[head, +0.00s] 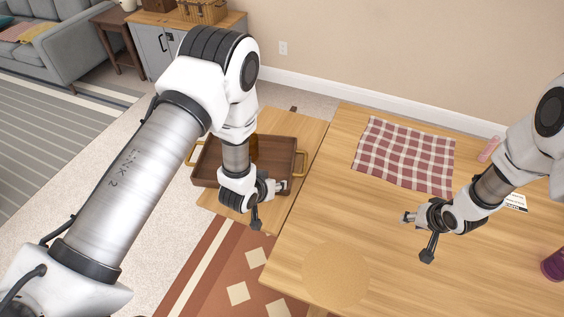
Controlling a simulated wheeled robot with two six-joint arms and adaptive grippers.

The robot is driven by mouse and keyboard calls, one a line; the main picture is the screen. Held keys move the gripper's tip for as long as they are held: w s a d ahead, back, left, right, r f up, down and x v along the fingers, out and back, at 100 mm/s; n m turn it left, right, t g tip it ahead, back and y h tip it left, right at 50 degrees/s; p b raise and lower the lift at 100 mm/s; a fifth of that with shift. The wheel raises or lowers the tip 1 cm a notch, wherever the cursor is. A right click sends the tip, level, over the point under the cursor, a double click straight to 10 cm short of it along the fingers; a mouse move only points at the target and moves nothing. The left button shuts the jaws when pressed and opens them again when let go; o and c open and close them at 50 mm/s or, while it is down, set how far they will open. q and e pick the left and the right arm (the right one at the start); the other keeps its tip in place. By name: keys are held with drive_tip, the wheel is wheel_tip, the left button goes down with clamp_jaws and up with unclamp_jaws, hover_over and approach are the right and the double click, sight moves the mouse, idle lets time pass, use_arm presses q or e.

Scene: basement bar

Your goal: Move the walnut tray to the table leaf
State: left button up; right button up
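The walnut tray (212,170), dark brown with raised walls and brass handles, rests on the light wooden table leaf (310,134) left of the main tabletop. Its right handle (301,163) is clear of my fingers. My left arm hides part of the tray's middle and front. My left gripper (270,205) is open and empty near the tray's front right corner; I cannot tell whether it touches the tray. My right gripper (417,237) is open and empty over the main table (390,280), well right of the tray.
A red checked cloth (405,155), a pink item (489,149), a card (515,202) and a dark purple jar (554,264) are on the main table. A round tan mat (335,276) lies near its front.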

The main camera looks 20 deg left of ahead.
use_arm(q)
drive_tip(key=shift+a, duration=0.2)
drive_tip(key=shift+w+f, duration=0.1)
use_arm(e)
drive_tip(key=v, duration=1.1)
drive_tip(key=shift+a+r, duration=0.3)
